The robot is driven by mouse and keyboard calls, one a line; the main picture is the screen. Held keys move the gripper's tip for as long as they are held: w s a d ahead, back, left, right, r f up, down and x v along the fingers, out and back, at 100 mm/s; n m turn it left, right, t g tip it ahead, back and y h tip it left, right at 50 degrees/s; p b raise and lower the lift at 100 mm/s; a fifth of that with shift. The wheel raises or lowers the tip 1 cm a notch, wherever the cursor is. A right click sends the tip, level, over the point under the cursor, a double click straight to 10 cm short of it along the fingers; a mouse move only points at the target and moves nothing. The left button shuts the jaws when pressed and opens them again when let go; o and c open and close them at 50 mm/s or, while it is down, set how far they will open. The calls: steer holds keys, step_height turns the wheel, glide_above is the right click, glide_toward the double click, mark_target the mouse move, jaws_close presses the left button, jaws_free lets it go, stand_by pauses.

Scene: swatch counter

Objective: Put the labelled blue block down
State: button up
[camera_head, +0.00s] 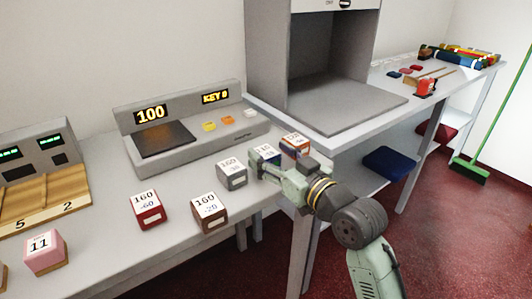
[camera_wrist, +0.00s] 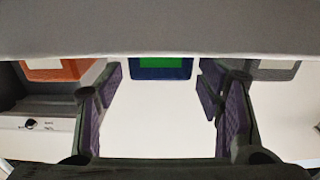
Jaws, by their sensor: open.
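The blue block (camera_head: 264,151) has a white label on top, partly hidden by my gripper. It stands in a row on the counter (camera_head: 105,207), between a grey block (camera_head: 231,174) and an orange-red block (camera_head: 295,143). My gripper (camera_head: 276,162) is open at its near side. In the wrist view the blue block (camera_wrist: 160,73) shows a green patch and lies ahead, centred between the two spread fingers (camera_wrist: 160,88), with a gap on either side. I see no finger touching it. Its far part is hidden by a grey band.
A red block (camera_head: 147,209) and a brown block (camera_head: 209,212) stand left of my gripper. Behind is a console (camera_head: 190,130) reading 100 and KEY 0. A grey booth (camera_head: 345,92) stands at the back right. A pink block (camera_head: 44,252) is at the left.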

steer(key=b+v, duration=0.2)
steer(key=v, duration=0.7)
steer(key=shift+s+d+b, duration=0.2)
steer(key=shift+s+b, duration=0.1)
steer(key=shift+c, duration=0.2)
stand_by(1.5)
